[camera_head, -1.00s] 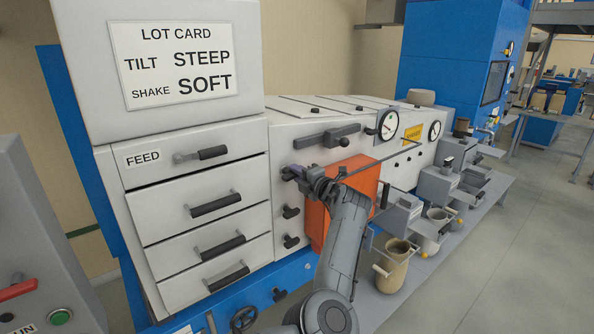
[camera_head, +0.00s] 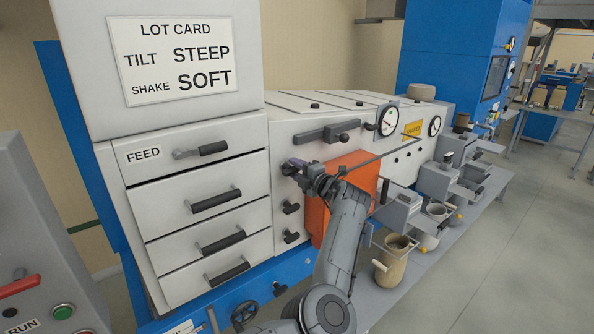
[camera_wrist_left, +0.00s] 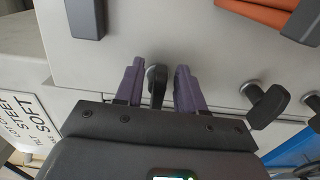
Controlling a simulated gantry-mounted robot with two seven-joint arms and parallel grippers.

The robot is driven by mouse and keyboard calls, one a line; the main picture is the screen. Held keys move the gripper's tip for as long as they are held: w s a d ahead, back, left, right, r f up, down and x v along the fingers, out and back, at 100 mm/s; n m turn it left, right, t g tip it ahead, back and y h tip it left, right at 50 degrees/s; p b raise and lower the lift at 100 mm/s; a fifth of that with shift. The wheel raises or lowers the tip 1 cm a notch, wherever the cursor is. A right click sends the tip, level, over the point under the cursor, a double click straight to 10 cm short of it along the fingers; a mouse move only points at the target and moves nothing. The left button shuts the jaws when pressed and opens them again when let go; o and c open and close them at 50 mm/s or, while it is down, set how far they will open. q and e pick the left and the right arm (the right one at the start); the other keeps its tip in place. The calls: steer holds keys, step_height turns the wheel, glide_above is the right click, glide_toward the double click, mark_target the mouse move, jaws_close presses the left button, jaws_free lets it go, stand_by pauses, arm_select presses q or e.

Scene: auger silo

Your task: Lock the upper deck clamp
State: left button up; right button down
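The deck clamps are dark knobs with short handles in a column on the pale machine front. The upper deck clamp (camera_wrist_left: 157,86) shows in the left wrist view between my left gripper's purple fingers, its handle pointing down the picture. My left gripper (camera_head: 291,168) is open around it; a small gap shows on each side. In the head view the gripper hides most of that clamp. A lower clamp (camera_head: 291,208) sits below it, also seen in the wrist view (camera_wrist_left: 268,106) with its handle slanted. Another clamp (camera_head: 291,237) is at the bottom. My right gripper is not in view.
An orange panel (camera_head: 350,178) stands right beside my left wrist. A dark lever bar (camera_head: 327,132) is above the gripper. Drawers with black handles (camera_head: 216,201) are to the left. A beige bucket (camera_head: 393,262) stands on the lower right shelf.

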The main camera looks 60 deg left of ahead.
arm_select(q)
steer(key=d, duration=1)
steer(key=shift+w+d, duration=0.4)
steer(key=shift+w, duration=0.05)
